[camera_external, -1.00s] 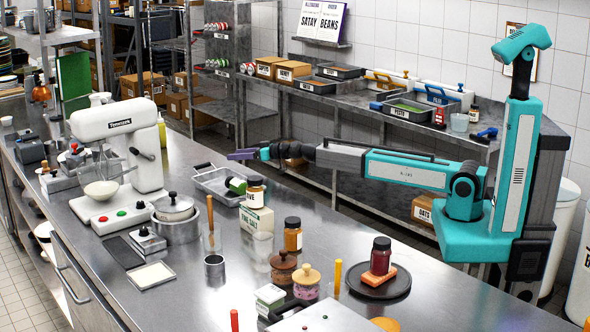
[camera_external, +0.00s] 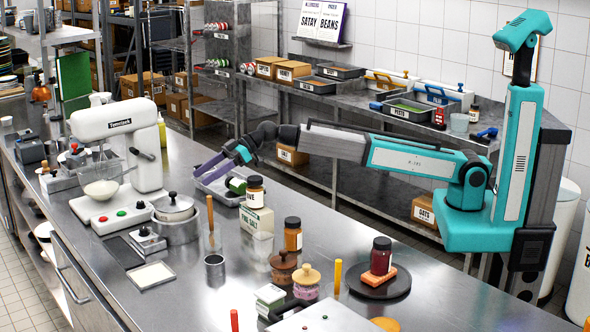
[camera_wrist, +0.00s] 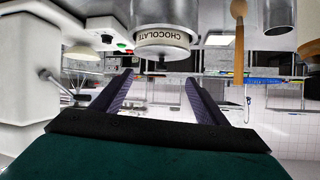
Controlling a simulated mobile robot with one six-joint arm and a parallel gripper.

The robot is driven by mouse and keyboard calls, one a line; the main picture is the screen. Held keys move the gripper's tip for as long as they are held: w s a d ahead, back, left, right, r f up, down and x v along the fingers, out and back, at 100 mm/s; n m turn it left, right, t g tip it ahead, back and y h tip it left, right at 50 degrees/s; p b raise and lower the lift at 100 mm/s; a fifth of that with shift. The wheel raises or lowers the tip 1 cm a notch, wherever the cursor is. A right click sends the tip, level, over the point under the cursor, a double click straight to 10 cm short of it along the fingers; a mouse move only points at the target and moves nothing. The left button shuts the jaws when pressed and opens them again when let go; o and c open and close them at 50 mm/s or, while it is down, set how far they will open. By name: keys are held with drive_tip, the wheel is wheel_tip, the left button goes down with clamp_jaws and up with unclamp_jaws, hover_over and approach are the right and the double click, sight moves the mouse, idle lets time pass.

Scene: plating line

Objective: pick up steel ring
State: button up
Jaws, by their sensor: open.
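A small open-topped steel cylinder, which looks like the steel ring (camera_external: 214,268), stands upright on the steel counter in front of the lidded pot. What looks like the same cylinder shows at the top right edge of the wrist view (camera_wrist: 279,16), partly cut off. My gripper (camera_external: 203,172) is over the far side of the counter by the metal tray, well behind the ring and apart from it. In the wrist view, the purple fingers of my gripper (camera_wrist: 158,77) are spread with nothing between them.
The lidded pot (camera_external: 177,230) and wooden-handled tool (camera_external: 210,215) stand near the ring. The white mixer (camera_external: 118,135) is at the left. A jar (camera_external: 255,192) on a salt box and a metal tray (camera_external: 218,195) sit near my gripper.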

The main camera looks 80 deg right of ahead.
drive_tip(key=s+a+r+n+g+p, duration=0.1)
drive_tip(key=s+a+r+n+g, duration=0.2)
drive_tip(key=s+a, duration=0.65)
drive_tip(key=s+a+r+n+g+p, duration=0.15)
drive_tip(key=s+a+r, duration=0.25)
drive_tip(key=a, duration=1.1)
wheel_tip(320, 180, down, 10)
drive_tip(key=d+m+g+h, duration=0.1)
drive_tip(key=g+h, duration=0.1)
drive_tip(key=h, duration=0.1)
drive_tip(key=shift+w+r, duration=0.2)
drive_tip(key=shift+w, duration=0.2)
drive_tip(key=shift+f, duration=0.1)
drive_tip(key=p, duration=0.2)
approach(215, 266)
drive_tip(key=shift+w+d+f, duration=0.3)
drive_tip(key=shift+w+f, duration=0.35)
drive_tip(key=shift+f, duration=0.35)
drive_tip(key=shift+w+d+f, duration=0.25)
drive_tip(key=shift+w+f, duration=0.4)
drive_tip(key=shift+f, duration=0.35)
drive_tip(key=shift+f, duration=0.1)
